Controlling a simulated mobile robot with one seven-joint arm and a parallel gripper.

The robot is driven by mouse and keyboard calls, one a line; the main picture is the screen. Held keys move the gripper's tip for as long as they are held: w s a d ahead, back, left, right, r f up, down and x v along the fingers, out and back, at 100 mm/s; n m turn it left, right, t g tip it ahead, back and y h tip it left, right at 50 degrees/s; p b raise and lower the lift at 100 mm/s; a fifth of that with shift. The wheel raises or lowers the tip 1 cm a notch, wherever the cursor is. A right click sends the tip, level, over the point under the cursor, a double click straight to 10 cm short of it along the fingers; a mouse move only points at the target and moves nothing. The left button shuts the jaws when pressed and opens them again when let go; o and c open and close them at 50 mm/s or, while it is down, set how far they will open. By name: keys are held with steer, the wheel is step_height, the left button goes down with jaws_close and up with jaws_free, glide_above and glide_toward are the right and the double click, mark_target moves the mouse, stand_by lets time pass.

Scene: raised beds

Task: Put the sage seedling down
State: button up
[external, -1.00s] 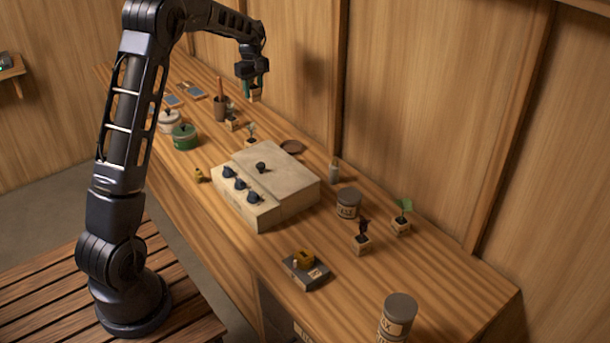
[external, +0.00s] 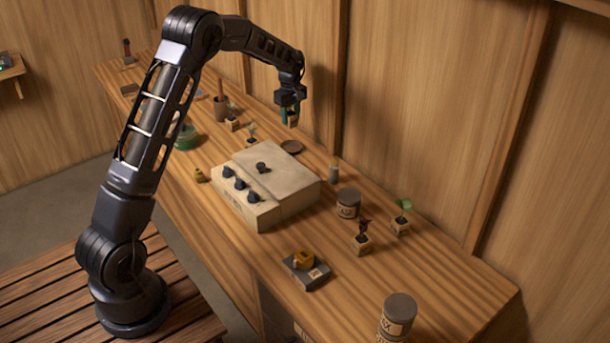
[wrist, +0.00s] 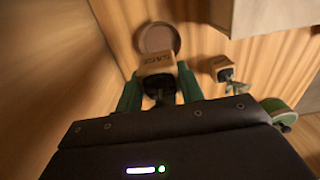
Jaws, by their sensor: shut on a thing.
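The sage seedling (external: 293,120) is a small tan pot held between the fingers of my gripper (external: 290,112), above the back of the bench near the wall. The plant itself is mostly hidden in dark shadow. A round brown saucer (wrist: 160,37) shows beyond the pot in the wrist view; it lies on the bench (external: 291,147) below the gripper, apart from the pot.
A cream box with dark knobs (external: 285,175) stands in front of the saucer. Another potted seedling (external: 251,138) is left of the saucer; it shows in the wrist view (wrist: 222,68). A small bottle (external: 334,172) stands to the right. The wooden wall (external: 380,100) is close behind.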

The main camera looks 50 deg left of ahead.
step_height(320, 180, down, 10)
steer(key=shift+r, duration=0.1)
stand_by(0.4)
steer(key=shift+f, duration=0.3)
steer(key=o, duration=1.1)
steer(key=shift+c, duration=0.2)
steer(key=shift+r, duration=0.1)
step_height(320, 180, up, 12)
steer(key=shift+r, duration=0.2)
